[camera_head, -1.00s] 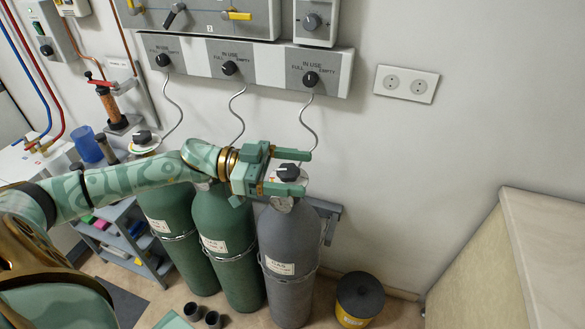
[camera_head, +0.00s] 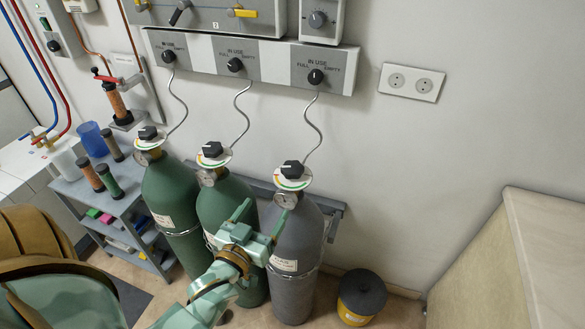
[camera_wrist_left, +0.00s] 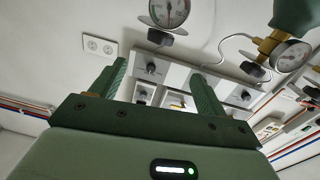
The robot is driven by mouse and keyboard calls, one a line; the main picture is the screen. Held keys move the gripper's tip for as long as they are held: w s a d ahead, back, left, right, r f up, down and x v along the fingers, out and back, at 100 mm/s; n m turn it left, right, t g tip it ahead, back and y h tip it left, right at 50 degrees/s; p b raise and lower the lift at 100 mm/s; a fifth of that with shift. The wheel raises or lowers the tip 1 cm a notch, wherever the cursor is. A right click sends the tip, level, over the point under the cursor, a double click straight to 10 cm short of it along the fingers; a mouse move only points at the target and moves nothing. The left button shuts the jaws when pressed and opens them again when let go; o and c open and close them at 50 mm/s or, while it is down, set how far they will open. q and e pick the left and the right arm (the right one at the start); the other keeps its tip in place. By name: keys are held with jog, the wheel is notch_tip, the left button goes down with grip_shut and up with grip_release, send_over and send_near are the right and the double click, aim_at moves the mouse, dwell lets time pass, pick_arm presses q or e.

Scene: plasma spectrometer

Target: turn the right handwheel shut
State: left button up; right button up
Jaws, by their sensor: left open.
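The right handwheel (camera_head: 293,170) is a black knob on a coloured dial atop the grey cylinder (camera_head: 292,262), with a round gauge (camera_head: 286,199) below it. My left gripper (camera_head: 262,214) is open and empty, below and to the left of this handwheel and apart from it. It hangs in front of the middle green and grey cylinders, with its fingers pointing up. In the left wrist view the open fingers (camera_wrist_left: 158,86) frame the wall panel. A gauge (camera_wrist_left: 169,12) shows at the top, with a black knob, probably the right handwheel (camera_wrist_left: 160,38), beside it.
The middle handwheel (camera_head: 212,149) and left handwheel (camera_head: 148,132) top two green cylinders. A wall panel with three selector knobs (camera_head: 316,76) hangs above, joined by thin hoses. A black-lidded yellow bin (camera_head: 361,293) stands right. A shelf cart (camera_head: 118,205) stands left. A pale counter (camera_head: 545,240) is at far right.

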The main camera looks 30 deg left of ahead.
aim_at(288, 176)
pick_arm(q)
jog(key=shift+m, duration=0.3)
jog(key=w+a, duration=0.1)
jog(key=w, duration=0.4)
jog(key=w+a+b, duration=0.1)
jog(key=w, duration=0.4)
jog(key=w+b, duration=0.1)
jog(key=w, duration=0.5)
jog(key=shift+w+a+f, duration=0.1)
jog(key=shift+a, duration=0.3)
